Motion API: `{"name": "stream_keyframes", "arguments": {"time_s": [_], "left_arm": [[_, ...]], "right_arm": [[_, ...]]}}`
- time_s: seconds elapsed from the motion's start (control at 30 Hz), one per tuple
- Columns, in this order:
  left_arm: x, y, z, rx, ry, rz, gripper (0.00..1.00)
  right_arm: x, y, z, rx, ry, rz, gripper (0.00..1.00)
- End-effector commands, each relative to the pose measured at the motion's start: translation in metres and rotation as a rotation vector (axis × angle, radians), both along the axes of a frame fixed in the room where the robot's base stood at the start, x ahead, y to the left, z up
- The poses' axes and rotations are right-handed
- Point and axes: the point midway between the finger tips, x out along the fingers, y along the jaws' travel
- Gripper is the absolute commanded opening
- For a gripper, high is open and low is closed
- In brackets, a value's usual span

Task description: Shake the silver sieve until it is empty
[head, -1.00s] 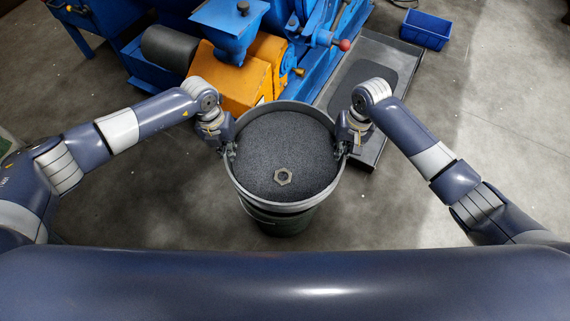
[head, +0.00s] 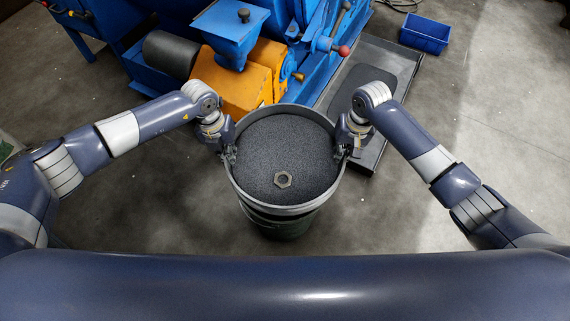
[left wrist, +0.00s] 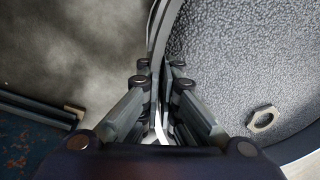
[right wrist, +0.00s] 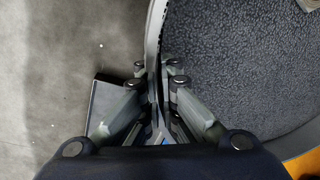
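The silver sieve (head: 232,180) is a round grey-rimmed pan held over a dark bucket (head: 285,222). It is filled with dark grey granules (head: 285,145), and a hex nut (head: 283,179) lies on them near the front. My left gripper (head: 229,154) is shut on the sieve's left rim; in the left wrist view the fingers (left wrist: 158,85) sit on both sides of the rim. My right gripper (head: 344,151) is shut on the right rim, and in the right wrist view its fingers (right wrist: 156,85) straddle the rim. The inside of the bucket is hidden.
A blue and orange machine (head: 240,80) stands just behind the sieve. A dark metal tray (head: 375,145) lies on the floor behind my right gripper. A blue bin (head: 425,35) is at the back right. The floor to either side is mostly clear, with small specks.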

Motion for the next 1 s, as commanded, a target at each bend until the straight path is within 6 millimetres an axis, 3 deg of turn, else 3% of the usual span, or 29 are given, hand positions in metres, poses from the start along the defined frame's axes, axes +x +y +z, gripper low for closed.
{"name": "stream_keyframes", "arguments": {"time_s": [0.2, 0.47, 1.0], "left_arm": [[0.004, 0.0, 0.002, 0.0, -0.004, 0.002, 0.0], [0.034, 0.0, 0.002, 0.0, -0.004, 0.002, 0.0], [-0.027, 0.001, 0.003, 0.0, -0.005, 0.002, 0.0]], "right_arm": [[0.003, 0.0, 0.002, 0.0, -0.004, -0.001, 0.0], [0.033, 0.0, 0.003, 0.0, -0.003, -0.002, 0.0], [-0.027, -0.001, 0.003, 0.001, -0.005, -0.002, 0.0]]}}
